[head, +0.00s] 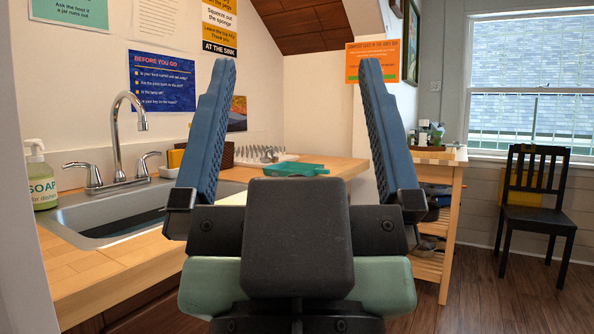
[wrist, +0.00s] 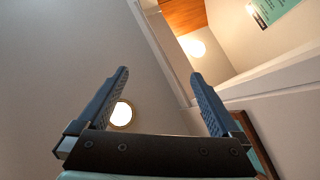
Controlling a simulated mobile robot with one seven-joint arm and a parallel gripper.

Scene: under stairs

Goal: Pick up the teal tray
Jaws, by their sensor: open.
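The teal tray (head: 295,170) lies flat on the wooden counter, right of the sink and near the counter's far right end, in the head view. My gripper (head: 298,75) is raised upright in front of the camera, open and empty, with its two blue fingers spread wide. The tray shows in the gap between the fingers, farther off, and nothing touches it. In the wrist view my gripper (wrist: 158,85) is also open, with only walls and ceiling beyond it. The tray is not in that view.
A sink with a tall faucet (head: 122,130) and a soap bottle (head: 41,175) are on the left of the counter. A dish rack (head: 262,153) stands behind the tray. A wooden shelf cart (head: 440,175) and a black chair (head: 540,195) are at right, with bare floor between.

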